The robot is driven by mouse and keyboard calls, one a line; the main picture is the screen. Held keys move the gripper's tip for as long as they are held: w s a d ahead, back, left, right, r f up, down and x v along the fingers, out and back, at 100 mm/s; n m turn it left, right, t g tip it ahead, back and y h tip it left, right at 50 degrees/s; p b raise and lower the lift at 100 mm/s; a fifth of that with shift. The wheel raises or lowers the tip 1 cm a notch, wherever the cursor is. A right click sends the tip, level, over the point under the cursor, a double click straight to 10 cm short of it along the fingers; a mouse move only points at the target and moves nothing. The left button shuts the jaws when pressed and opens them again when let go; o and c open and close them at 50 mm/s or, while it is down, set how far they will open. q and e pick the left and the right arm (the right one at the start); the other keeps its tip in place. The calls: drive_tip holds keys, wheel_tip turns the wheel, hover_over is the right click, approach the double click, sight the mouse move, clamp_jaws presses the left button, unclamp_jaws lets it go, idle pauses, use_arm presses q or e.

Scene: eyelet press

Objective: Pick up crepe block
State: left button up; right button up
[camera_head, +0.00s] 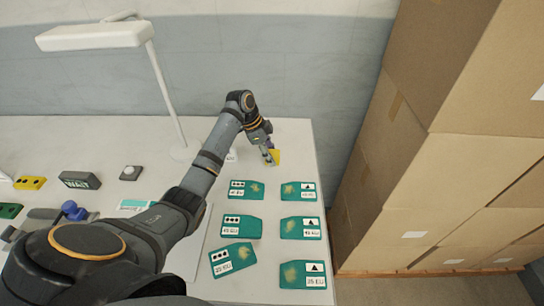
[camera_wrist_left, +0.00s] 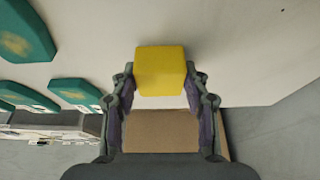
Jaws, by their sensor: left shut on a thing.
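The crepe block, a plain yellow block (camera_head: 276,157), is at the back right of the white table, partly hidden by my left gripper (camera_head: 269,154) in the head view. In the left wrist view the yellow block (camera_wrist_left: 160,70) sits between the two fingertips of my left gripper (camera_wrist_left: 161,88), which is shut on it from both sides. I cannot tell whether the block touches the table or is just above it. My right gripper is not in view.
Several green cards (camera_head: 300,229) with yellowish patches lie in two columns on the table (camera_head: 325,150). A white lamp (camera_head: 95,36) stands behind my left arm. Stacked cardboard boxes (camera_head: 440,180) rise beyond the right edge. A black WAIT block (camera_head: 80,180) lies left.

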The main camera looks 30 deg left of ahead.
sight(274, 153)
use_arm(q)
drive_tip(key=shift+r, duration=0.3)
wheel_tip(274, 153, up, 2)
drive_tip(key=shift+w+r+b, duration=0.1)
drive_tip(key=shift+r+b, duration=0.1)
drive_tip(key=shift+b, duration=0.3)
drive_tip(key=s+d+r+p, duration=0.4)
drive_tip(key=s+d+r, duration=0.2)
drive_tip(key=s+r, duration=0.4)
drive_tip(key=shift+s, duration=1.4)
drive_tip(key=shift+d, duration=0.1)
